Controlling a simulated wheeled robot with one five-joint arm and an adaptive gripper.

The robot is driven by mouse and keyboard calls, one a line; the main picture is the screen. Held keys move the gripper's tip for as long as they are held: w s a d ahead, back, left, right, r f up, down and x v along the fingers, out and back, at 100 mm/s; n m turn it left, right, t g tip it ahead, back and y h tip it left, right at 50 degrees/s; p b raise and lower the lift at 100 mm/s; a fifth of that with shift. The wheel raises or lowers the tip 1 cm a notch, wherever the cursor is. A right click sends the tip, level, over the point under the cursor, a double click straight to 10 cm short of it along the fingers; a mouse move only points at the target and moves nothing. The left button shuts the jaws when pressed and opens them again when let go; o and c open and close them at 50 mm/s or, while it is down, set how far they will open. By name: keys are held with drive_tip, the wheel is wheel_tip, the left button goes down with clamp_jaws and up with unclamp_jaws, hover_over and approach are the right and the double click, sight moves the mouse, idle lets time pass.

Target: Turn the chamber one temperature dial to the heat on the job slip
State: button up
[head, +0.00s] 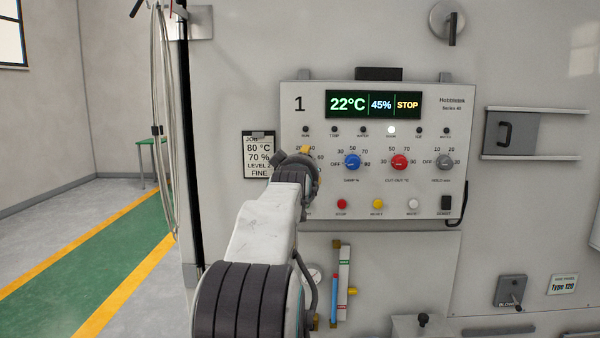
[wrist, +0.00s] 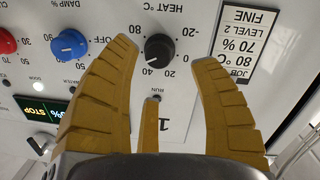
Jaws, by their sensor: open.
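The black HEAT °C dial (wrist: 159,48) shows in the wrist view, upside down, on a scale from -20 to 80. In the head view my gripper (head: 303,165) hides this dial. The job slip (head: 259,157) hangs left of the panel and reads 80 °C, 70 %, level 2, fine; it also shows in the wrist view (wrist: 242,45). The chamber 1 display (head: 373,104) reads 22°C, 45%, STOP.
On the panel, right of my gripper, are a blue DAMP % dial (head: 352,162), a red dial (head: 399,162) and a grey dial (head: 444,161). Red, yellow and white buttons sit below them. Hanging cables (head: 162,110) and the open green-floored lane lie left.

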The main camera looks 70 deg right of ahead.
drive_tip(key=v, duration=0.6)
drive_tip(key=shift+a, duration=0.2)
